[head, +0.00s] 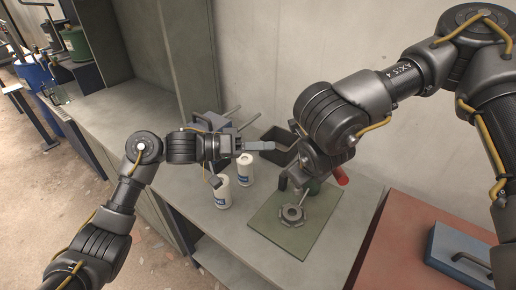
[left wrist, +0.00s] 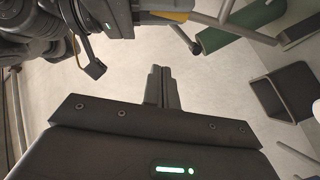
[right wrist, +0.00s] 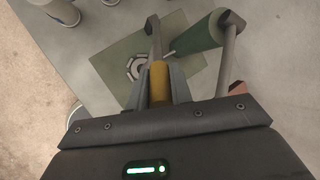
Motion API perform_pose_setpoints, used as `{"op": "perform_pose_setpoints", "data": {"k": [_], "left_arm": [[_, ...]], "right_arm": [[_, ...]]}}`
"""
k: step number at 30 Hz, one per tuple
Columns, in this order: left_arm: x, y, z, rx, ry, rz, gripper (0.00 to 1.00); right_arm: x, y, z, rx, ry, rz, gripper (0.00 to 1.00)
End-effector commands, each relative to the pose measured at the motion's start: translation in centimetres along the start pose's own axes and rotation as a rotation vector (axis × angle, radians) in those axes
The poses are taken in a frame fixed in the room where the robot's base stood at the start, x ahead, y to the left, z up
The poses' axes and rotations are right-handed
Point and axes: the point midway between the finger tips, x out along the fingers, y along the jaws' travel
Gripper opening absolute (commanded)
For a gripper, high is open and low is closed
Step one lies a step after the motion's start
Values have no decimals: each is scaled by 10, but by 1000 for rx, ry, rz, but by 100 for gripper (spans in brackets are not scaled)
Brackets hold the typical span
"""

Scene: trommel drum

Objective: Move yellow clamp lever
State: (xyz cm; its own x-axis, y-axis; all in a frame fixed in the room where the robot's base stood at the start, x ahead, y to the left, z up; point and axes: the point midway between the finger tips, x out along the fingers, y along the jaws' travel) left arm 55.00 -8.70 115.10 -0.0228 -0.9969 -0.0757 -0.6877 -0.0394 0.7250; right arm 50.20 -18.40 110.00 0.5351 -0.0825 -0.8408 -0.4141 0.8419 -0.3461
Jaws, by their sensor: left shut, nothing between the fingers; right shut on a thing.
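The yellow clamp lever (right wrist: 158,82) is between the fingers of my right gripper (right wrist: 160,92), which is shut on it. In the left wrist view a yellow piece (left wrist: 165,15) shows beside the dark right gripper at the top. A green cylinder (right wrist: 195,38) with grey bars lies close to the lever, over the green mat. In the head view my right gripper (head: 315,170) is above the mat and hides most of the lever. My left gripper (head: 270,146) is shut and empty, left of the right one; its fingers (left wrist: 161,75) meet in the left wrist view.
A grey hexagonal part (head: 292,214) lies on the green mat (head: 275,235). Two white canisters (head: 222,193) (head: 245,170) stand left of it. A dark bin (head: 272,155) is behind. A red handle (head: 341,175) is beside my right gripper. A blue case (head: 460,250) sits on the red surface.

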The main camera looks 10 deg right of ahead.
Motion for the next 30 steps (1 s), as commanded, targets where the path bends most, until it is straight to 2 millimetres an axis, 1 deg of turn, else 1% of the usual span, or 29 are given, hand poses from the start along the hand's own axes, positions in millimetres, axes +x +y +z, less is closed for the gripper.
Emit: {"op": "perform_pose_setpoints", "data": {"k": [1,3,9,12,18,22,30], "left_arm": [[12,1,0,-2,-1,4,0],[27,1,0,-1,-2,3,0],[65,0,1,-2,-1,1,0],[66,-1,19,-2,0,-1,0],[70,0,35,1,0,-1,0],[70,0,39,1,0,-1,0],[70,0,39,1,0,-1,0]], "right_arm": [[0,0,0,1,0,-1,0],[0,0,0,1,1,-1,0],[0,0,0,1,1,-1,0],[0,0,0,0,2,-1,0],[0,0,-1,0,2,-1,0],[0,0,-1,0,3,-1,0],[0,0,-1,0,3,-1,0]]}}
